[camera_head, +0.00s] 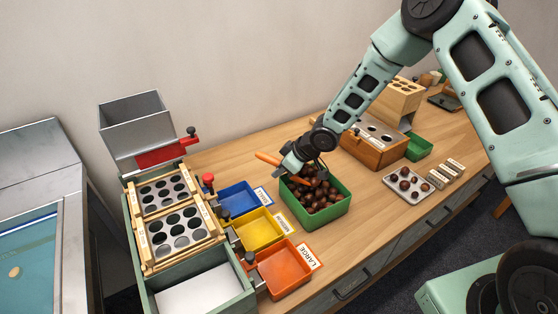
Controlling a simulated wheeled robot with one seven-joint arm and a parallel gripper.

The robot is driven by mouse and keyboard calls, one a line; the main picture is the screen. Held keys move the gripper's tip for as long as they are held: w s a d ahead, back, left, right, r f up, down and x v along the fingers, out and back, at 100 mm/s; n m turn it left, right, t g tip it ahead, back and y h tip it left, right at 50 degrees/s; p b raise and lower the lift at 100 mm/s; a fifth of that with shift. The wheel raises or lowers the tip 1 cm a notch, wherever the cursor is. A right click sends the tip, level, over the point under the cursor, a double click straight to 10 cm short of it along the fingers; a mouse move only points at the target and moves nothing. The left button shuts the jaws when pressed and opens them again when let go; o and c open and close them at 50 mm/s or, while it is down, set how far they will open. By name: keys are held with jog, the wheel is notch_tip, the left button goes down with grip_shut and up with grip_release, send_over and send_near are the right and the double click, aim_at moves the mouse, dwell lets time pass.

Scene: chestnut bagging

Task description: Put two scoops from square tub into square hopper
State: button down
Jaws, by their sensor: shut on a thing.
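The square green tub (329,221) stands on the bench, filled with brown chestnuts. My gripper (296,171) is over the tub's back left edge, shut on the orange handle of a scoop (267,158). One end of the handle sticks out to the left. The scoop's bowl is mostly hidden by my gripper and the chestnuts, so I cannot tell how full it is. The square grey metal hopper (138,133) stands at the far left, above the sorting frame and well apart from my gripper.
Blue (236,199), yellow (259,230) and orange (284,268) bins lie between hopper and tub. A sorting frame with round holes (171,225) sits below the hopper. A tray of chestnuts (408,197), a wooden box (374,147) and another green tub (420,146) stand to the right.

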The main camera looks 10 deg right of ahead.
jog(key=shift+w+a+r+g+h+p, duration=0.2)
jog(key=shift+r+p, duration=0.35)
jog(key=shift+p, duration=0.5)
jog(key=shift+w+a+r+g+h+p, duration=0.1)
jog(key=shift+a+r+h+p, duration=0.1)
jog(key=shift+r+p, duration=0.6)
jog(key=shift+f, duration=0.25)
